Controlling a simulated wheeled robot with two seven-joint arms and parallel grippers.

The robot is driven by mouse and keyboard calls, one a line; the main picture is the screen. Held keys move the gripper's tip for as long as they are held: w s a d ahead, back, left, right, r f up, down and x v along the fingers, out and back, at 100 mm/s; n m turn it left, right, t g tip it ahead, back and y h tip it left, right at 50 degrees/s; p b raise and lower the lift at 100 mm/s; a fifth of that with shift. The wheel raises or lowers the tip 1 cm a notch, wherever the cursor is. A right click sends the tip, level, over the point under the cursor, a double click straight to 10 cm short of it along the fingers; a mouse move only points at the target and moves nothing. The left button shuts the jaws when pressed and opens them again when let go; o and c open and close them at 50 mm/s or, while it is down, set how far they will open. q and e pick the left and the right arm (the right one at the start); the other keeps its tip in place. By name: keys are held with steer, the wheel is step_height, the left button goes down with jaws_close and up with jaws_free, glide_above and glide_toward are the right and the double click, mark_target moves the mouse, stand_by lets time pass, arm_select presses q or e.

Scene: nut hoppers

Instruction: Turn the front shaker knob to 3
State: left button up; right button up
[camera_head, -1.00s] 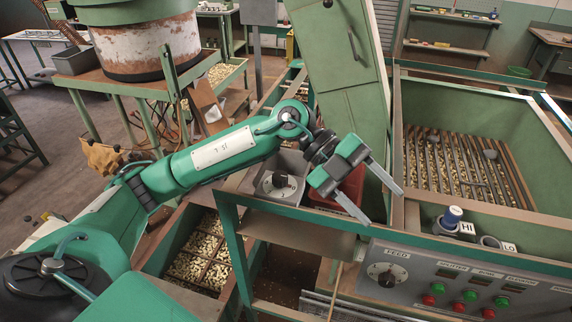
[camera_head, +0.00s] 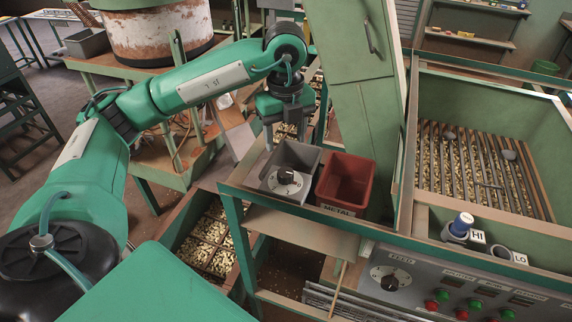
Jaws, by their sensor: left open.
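A dark round knob (camera_head: 286,177) with a pale pointer sits on a light dial plate at the front of a grey box (camera_head: 310,160) on the green stand. The dial numbers are too small to read. A second knob (camera_head: 389,281), marked FEED, is on the grey control panel (camera_head: 425,272) at lower right. My left gripper (camera_head: 285,133) points down just behind the grey box, open and empty, apart from the knob. Its fingertips are partly hard to make out. My right gripper is not in view.
A red bin (camera_head: 345,181) labelled METAL stands right of the grey box. A tall green cabinet (camera_head: 355,110) rises behind it. A large hopper with a slotted grate (camera_head: 478,172) is at right.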

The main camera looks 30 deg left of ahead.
mark_target(286, 172)
arm_select(q)
step_height(286, 172, down, 9)
steer(key=p, duration=0.3)
steer(key=shift+r, duration=0.1)
steer(key=shift+f+p, duration=0.3)
steer(key=shift+f, duration=0.3)
steer(key=c, duration=1)
